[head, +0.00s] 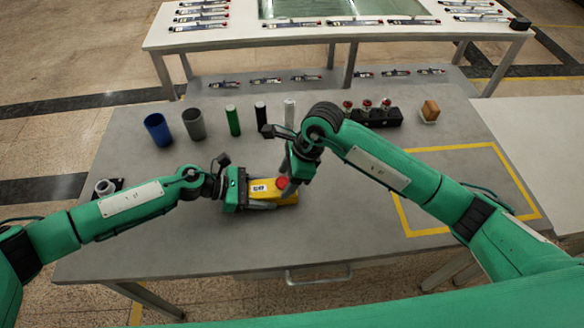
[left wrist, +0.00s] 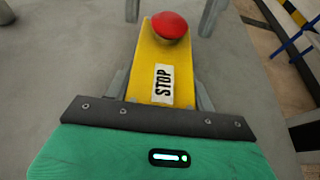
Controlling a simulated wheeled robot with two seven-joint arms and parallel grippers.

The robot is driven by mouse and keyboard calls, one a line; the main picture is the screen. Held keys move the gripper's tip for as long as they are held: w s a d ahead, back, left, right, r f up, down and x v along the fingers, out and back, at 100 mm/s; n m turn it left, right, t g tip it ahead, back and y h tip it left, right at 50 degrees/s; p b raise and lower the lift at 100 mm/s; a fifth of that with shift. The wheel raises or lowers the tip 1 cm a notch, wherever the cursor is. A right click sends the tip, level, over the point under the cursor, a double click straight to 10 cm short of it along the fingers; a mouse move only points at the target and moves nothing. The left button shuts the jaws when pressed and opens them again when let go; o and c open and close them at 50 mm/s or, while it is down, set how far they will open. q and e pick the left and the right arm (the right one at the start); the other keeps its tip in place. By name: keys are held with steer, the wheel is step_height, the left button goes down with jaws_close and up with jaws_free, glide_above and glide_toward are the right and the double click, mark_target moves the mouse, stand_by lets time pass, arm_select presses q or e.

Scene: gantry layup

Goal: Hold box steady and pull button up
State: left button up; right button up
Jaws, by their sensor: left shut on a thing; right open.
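A yellow box (head: 264,187) with a black-and-white label lies on the grey table in front of me; the left wrist view shows the box (left wrist: 151,65) with its STOP label. A red button (head: 282,182) sits at the box's far end; it also shows in the left wrist view (left wrist: 170,26). My left gripper (head: 258,194) is shut on the box from the left, one finger along each side. My right gripper (head: 286,184) is open at the button end. In the left wrist view its two fingers stand apart, one on each side of the button, with gaps between.
Behind stand a blue cup (head: 158,129), a grey cup (head: 194,124), a green cylinder (head: 233,121), a black cylinder (head: 260,112) and a white cylinder (head: 289,112). A black block with red buttons (head: 376,117) is at the back right. A yellow taped square (head: 450,148) is partly under my right arm.

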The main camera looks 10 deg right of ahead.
steer(key=shift+a+f, duration=0.1)
steer(key=shift+c, duration=0.4)
steer(key=c, duration=1)
steer(key=shift+o, duration=0.2)
steer(key=shift+r, duration=0.25)
steer(key=o, duration=1)
steer(key=shift+o, duration=0.2)
